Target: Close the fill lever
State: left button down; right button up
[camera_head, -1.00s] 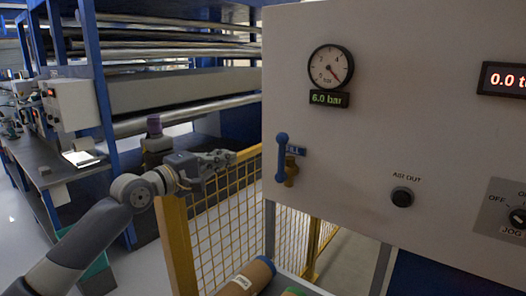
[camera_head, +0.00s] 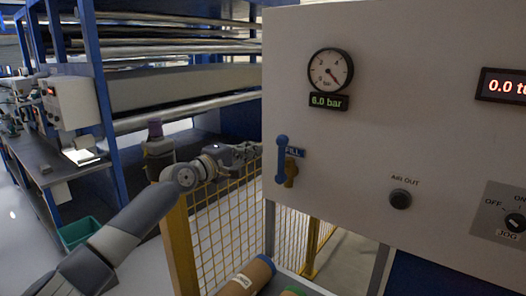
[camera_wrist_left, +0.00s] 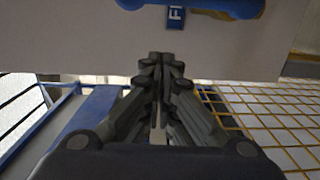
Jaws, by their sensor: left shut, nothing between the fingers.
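The blue fill lever (camera_head: 282,158) stands upright on the left side of the grey panel, in front of a brass valve (camera_head: 291,170) and a blue FILL label (camera_head: 296,152). In the left wrist view the blue lever (camera_wrist_left: 212,6) shows at the top edge, with part of the label (camera_wrist_left: 175,16) below it. My left gripper (camera_head: 256,149) is shut and empty, just left of the lever and apart from it. In the left wrist view its fingers (camera_wrist_left: 160,60) are together and point toward the panel below the lever. My right gripper is out of view.
A yellow mesh fence (camera_head: 225,215) stands under my left arm. Cardboard rolls (camera_head: 247,275) lie below the panel.

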aim_at(281, 160)
pick_arm(q)
jog(key=d+p, duration=0.1)
jog(key=s+d+p, duration=0.1)
jog(key=d+p, duration=0.1)
jog(key=shift+s+d, duration=0.3)
jog(key=shift+s, duration=0.1)
jog(key=shift+f, duration=0.1)
jog(key=shift+s+d+p, duration=0.1)
jog(key=shift+p, duration=0.2)
